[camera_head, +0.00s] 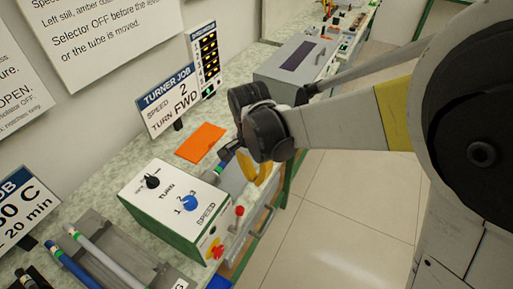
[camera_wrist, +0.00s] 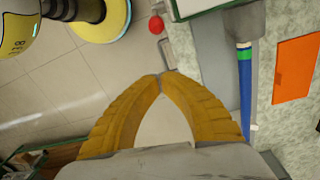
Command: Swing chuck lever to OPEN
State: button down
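The lever with a red ball end (camera_head: 238,210) stands at the right front edge of the white-topped turner box (camera_head: 160,185). Its red ball (camera_wrist: 156,24) shows at the top of the wrist view, beyond my fingertips and apart from them. My gripper (camera_wrist: 160,76) has yellow fingers whose tips meet, with nothing seen between them. In the head view my gripper (camera_head: 262,172) is right of the box, partly hidden by my wrist. A grey chuck (camera_wrist: 238,22) holds a blue rod (camera_wrist: 245,90) with green and white bands. No OPEN mark is readable at the lever.
The box top carries a black TURN knob (camera_head: 152,182) and a blue SPEED knob (camera_head: 190,203). A red button (camera_head: 217,250) is on its front. A drawer handle (camera_wrist: 167,52) lies near my fingertips. An orange sheet (camera_head: 201,142) lies behind. Open floor (camera_head: 335,215) is at right.

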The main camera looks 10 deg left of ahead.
aim_at(238, 220)
jog(key=s+a+f+b, duration=0.1)
jog(key=s+f+b, duration=0.2)
jog(key=f, duration=0.5)
jog(key=shift+s+a+b, duration=0.15)
jog(key=shift+a+b, duration=0.15)
jog(key=shift+b, duration=0.15)
jog(key=shift+s+a+r, duration=0.2)
jog(key=shift+s+r, duration=0.1)
jog(key=shift+s, duration=0.25)
jog(key=shift+w, duration=0.15)
